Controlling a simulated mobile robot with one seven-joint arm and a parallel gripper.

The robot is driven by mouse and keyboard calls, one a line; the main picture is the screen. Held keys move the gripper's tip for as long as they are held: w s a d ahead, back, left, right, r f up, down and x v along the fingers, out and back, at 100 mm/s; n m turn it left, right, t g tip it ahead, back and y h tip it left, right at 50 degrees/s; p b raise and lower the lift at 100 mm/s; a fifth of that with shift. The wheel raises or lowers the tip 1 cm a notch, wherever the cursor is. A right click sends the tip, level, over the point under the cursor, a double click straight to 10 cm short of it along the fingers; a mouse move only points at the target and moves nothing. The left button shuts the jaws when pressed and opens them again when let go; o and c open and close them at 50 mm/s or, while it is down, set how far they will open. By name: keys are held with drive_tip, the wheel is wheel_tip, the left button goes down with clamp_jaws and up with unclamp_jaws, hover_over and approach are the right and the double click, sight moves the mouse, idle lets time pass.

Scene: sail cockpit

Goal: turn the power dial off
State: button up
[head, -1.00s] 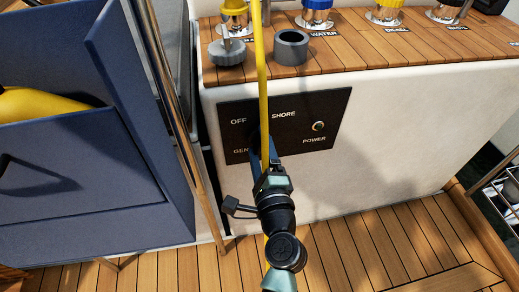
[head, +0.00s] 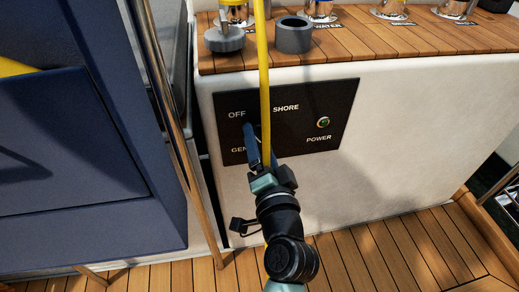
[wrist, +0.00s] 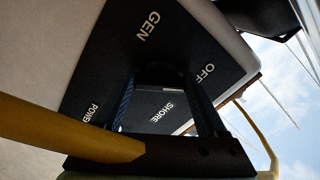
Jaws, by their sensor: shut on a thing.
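A black panel (head: 289,135) on the white console front is lettered OFF, SHORE, GEN and POWER. The dark dial (wrist: 158,72) sits among the OFF, SHORE and GEN labels and shows in the wrist view between my two fingers. My gripper (head: 257,142) reaches the left part of the panel and is shut on the dial. In the head view the fingers and a yellow line hide most of the dial. I cannot tell its pointer's exact setting. A small round light (head: 323,122) is above the POWER label.
A yellow line (head: 263,80) runs upright in front of the panel and crosses the wrist view (wrist: 60,135). A metal pole (head: 170,120) and blue cushioned seat (head: 80,150) stand left. A grey cap (head: 224,39) and grey ring (head: 293,35) sit on the wooden top.

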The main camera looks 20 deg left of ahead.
drive_tip(key=shift+f+n+b, duration=0.1)
drive_tip(key=shift+n+b, duration=0.5)
drive_tip(key=shift+n, duration=0.5)
drive_tip(key=o, duration=1.3)
drive_tip(key=shift+d, duration=0.1)
drive_tip(key=p+v, duration=0.2)
drive_tip(key=v, duration=1)
drive_tip(key=shift+s+d, duration=0.2)
drive_tip(key=shift+s, duration=0.15)
